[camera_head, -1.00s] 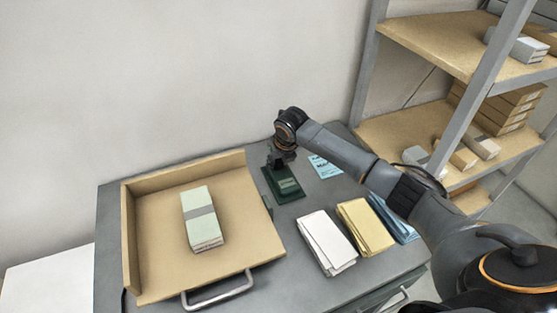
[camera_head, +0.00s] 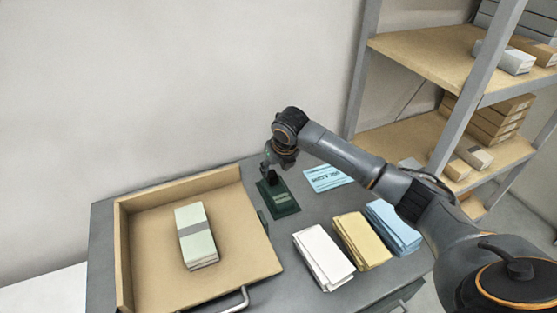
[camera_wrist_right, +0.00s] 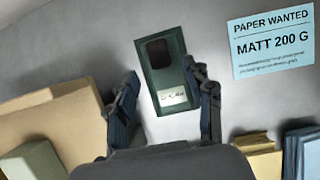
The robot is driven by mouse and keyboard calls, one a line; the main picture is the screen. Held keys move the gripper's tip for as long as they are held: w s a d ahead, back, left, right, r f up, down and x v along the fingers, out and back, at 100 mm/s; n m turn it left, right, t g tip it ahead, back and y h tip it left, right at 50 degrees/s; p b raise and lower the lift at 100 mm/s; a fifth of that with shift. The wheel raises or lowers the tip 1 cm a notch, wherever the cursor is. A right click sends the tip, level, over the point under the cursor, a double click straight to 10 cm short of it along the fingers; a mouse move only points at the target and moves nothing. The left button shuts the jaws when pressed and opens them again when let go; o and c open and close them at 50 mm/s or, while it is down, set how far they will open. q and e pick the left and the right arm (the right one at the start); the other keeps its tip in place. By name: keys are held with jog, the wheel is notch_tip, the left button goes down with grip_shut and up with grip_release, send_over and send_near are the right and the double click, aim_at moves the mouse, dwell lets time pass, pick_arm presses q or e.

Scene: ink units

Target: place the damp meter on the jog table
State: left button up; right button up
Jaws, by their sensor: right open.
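The damp meter appears to be the dark green block (camera_head: 281,203) with a black window and a pale label, lying on the grey worktop. It also shows in the right wrist view (camera_wrist_right: 158,83). My right gripper (camera_head: 271,172) is just above its far end. In the wrist view my right gripper (camera_wrist_right: 161,73) is open and empty, its fingers on either side of the meter; contact cannot be told. The jog table appears to be the wooden tray (camera_head: 142,240) with raised walls at left and back. A banded pale green paper stack lies on it (camera_head: 194,218). My left gripper is out of view.
White (camera_head: 322,255), yellow (camera_head: 362,240) and blue (camera_head: 394,227) paper stacks lie to the right of the meter. A blue printed card (camera_head: 328,178) lies behind. A metal-framed shelf (camera_head: 425,52) with boxes stands at right. The tray is bare around its stack.

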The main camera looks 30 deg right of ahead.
jog(key=v, duration=0.6)
jog(key=shift+r, duration=0.2)
